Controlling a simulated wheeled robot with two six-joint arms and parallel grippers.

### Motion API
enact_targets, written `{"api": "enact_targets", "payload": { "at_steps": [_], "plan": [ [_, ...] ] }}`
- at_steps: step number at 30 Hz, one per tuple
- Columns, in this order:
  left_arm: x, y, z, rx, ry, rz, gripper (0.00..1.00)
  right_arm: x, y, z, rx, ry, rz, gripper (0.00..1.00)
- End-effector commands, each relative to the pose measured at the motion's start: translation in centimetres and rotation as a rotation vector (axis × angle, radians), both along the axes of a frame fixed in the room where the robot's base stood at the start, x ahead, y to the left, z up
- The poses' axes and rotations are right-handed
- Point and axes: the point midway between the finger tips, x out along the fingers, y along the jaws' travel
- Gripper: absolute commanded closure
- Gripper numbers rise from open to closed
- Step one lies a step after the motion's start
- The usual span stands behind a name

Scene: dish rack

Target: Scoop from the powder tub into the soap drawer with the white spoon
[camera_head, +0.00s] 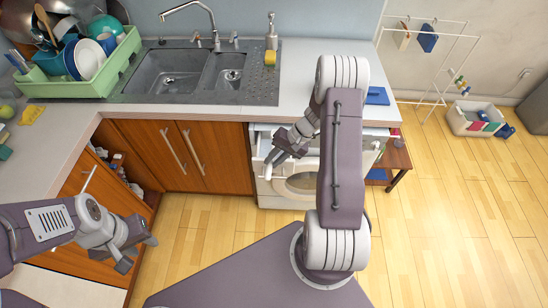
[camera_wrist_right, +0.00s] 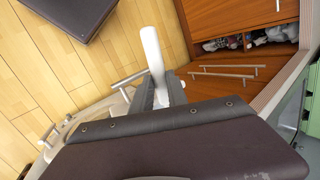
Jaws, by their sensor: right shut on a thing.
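My right gripper (camera_head: 277,160) hangs in front of the washing machine (camera_head: 290,190), near the upper left of its front. In the right wrist view it is shut on the white spoon (camera_wrist_right: 152,48), whose pale, rounded end sticks out past the fingers. The spoon's other end is hidden by the gripper body. I cannot pick out the powder tub in either view. My left gripper (camera_head: 138,254) is open and empty at the lower left, above the floor.
A grey sink (camera_head: 185,72) is set in the counter, with a soap bottle (camera_head: 271,32) behind. A green dish rack (camera_head: 88,80) full of dishes stands at left. A low wooden stand (camera_head: 396,160) is right of the machine. The floor at right is largely clear.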

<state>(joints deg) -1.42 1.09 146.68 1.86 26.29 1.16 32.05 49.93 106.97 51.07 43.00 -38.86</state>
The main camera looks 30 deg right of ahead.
Motion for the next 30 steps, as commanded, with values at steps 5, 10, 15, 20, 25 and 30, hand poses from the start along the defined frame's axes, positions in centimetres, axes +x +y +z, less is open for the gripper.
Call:
{"api": "enact_targets", "payload": {
  "at_steps": [5,10,15,20,25,30],
  "plan": [
    [0.0,0.0,3.1,0.000,0.000,0.000,0.64,0.1,0.2,1.1,-0.074,0.052,0.017,1.00],
    [0.0,0.0,5.2,0.000,0.000,0.000,0.64,0.2,0.4,1.3,-0.137,0.096,0.030,1.00],
    [0.0,0.0,7.3,0.000,0.000,0.000,0.64,0.3,0.5,1.6,-0.192,0.133,0.040,1.00],
    [0.0,0.0,9.2,0.000,0.000,0.000,0.64,0.4,0.5,1.7,-0.240,0.170,0.049,1.00],
    [0.0,0.0,11.3,0.000,0.000,0.000,0.64,0.5,0.7,2.0,-0.293,0.204,0.060,1.00],
    [0.0,0.0,13.4,0.000,0.000,0.000,0.64,0.6,0.8,2.2,-0.356,0.247,0.073,1.00]
  ]
}}
